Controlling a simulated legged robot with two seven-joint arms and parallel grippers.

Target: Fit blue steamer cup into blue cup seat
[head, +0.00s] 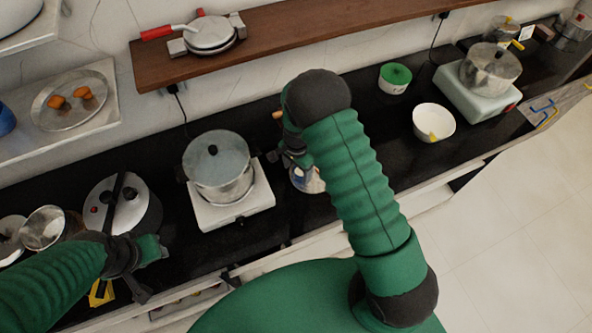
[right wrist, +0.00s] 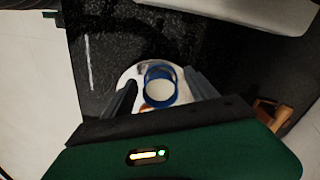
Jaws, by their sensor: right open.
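A blue round piece with a thick blue rim and pale inside (right wrist: 160,84) shows in the right wrist view. It sits on a white round plate (right wrist: 130,76). I cannot tell whether it is the steamer cup, the cup seat or both together. My right gripper (right wrist: 162,95) is open, its fingers on either side of the blue piece, with no clear contact. In the head view my right gripper (head: 290,155) is over the plate (head: 314,185), and my arm partly hides both. My left gripper (head: 150,274) has its fingers apart and empty, near the counter's front.
A steel pot (head: 218,170) on a white stove stands left of the plate. A lidded cooker (head: 122,205) is near my left gripper. A white bowl (head: 434,122) and a green-topped tub (head: 395,78) are to the right. A wooden shelf (head: 290,38) runs above the counter.

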